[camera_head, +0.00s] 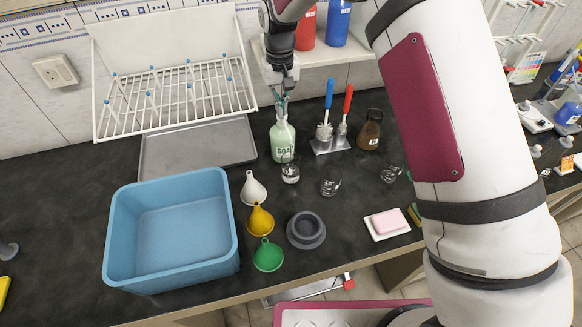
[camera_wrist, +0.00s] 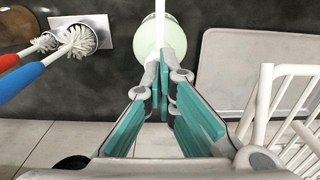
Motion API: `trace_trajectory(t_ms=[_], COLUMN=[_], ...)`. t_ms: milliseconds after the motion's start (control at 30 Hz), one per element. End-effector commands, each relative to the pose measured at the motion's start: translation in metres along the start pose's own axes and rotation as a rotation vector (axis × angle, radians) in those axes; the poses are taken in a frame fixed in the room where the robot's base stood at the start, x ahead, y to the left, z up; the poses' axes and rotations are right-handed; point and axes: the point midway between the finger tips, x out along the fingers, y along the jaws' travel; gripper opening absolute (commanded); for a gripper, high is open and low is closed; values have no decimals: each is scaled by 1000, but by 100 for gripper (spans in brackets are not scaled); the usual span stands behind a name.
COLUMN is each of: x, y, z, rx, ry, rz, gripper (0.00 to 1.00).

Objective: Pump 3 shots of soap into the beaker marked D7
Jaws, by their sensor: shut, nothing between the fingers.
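The soap bottle (camera_head: 283,143), pale green with a label reading roughly "SOAP", stands upright on the dark bench. In the wrist view the bottle (camera_wrist: 152,35) shows behind my fingertips, with a white pump part crossing it. My gripper (camera_head: 281,97) is over the bottle's top, pointing down, its fingers shut and empty. It also shows in the wrist view (camera_wrist: 164,78). Whether it touches the pump head I cannot tell. A small glass beaker (camera_head: 290,174) stands right in front of the bottle. Two more beakers (camera_head: 330,187) (camera_head: 391,174) stand to the right. Their marks are unreadable.
A blue basin (camera_head: 119,245), white rack (camera_head: 150,116) and grey tray (camera_head: 152,167) are left. A brush stand (camera_head: 325,147) and brown bottle (camera_head: 369,132) are right. Funnels (camera_head: 253,189), a grey round dish (camera_head: 306,240) and a soap dish (camera_head: 388,234) lie in front.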

Motion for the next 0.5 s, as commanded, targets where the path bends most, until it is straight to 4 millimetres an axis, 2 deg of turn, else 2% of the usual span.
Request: trace_trajectory(t_ms=[133, 500], x=[7, 4], y=[0, 0], z=[1, 1], rx=[0, 0], ry=[-3, -4], rz=[0, 0], gripper=[0, 0])
